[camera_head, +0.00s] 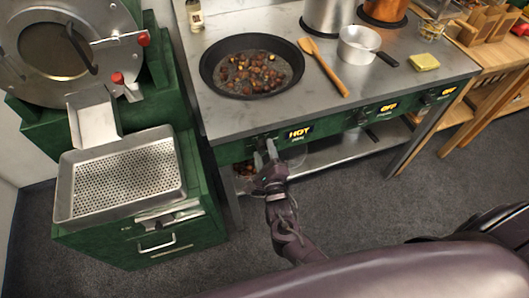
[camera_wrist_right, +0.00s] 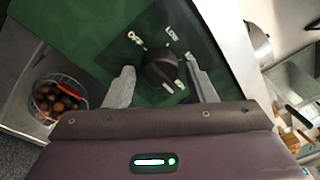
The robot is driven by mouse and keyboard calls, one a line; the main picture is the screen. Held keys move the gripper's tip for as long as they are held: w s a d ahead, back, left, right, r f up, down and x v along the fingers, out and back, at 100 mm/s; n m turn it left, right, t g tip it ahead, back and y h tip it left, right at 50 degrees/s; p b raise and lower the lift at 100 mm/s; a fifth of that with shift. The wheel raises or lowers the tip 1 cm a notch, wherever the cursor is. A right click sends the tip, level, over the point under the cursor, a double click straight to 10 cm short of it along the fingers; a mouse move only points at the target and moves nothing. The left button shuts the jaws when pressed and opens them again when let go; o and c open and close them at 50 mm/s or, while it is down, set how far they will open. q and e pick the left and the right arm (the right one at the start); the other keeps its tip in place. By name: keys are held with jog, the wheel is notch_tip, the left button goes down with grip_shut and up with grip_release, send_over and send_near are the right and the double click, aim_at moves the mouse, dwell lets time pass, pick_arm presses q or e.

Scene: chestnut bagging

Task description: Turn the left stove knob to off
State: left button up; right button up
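The left stove knob (camera_wrist_right: 161,68) is round and black on the green front panel, with white markings around it; OFF and LOW are legible above it. My right gripper (camera_head: 266,153) is at the panel, below the left burner. In the right wrist view it is open, with one pale finger on each side of the knob and visible gaps between. In the head view the gripper mostly hides this knob. The display (camera_head: 299,133) beside it reads HOT. My left gripper is not in view.
A pan (camera_head: 215,84) of chestnuts sits above the knob, with a wooden spoon (camera_head: 325,68) beside it. Two other displays read OFF. A green cabinet with a perforated tray (camera_head: 70,200) stands close on the left. A basket of chestnuts (camera_wrist_right: 57,98) sits below the panel.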

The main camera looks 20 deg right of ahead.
jog(key=c, duration=0.8)
jog(key=shift+o, duration=0.2)
jog(key=shift+n, duration=0.4)
jog(key=n+y, duration=0.1)
jog(key=n, duration=1)
jog(key=n+y+p, duration=0.1)
jog(key=n+y, duration=0.1)
jog(key=n, duration=0.9)
jog(key=n+y+p, duration=0.1)
jog(key=n, duration=1)
jog(key=shift+d+y, duration=0.3)
jog(key=shift+d, duration=0.1)
jog(key=n+p, duration=0.2)
jog(key=n, duration=0.2)
jog(key=shift+f+n, duration=0.1)
jog(key=shift+n, duration=0.3)
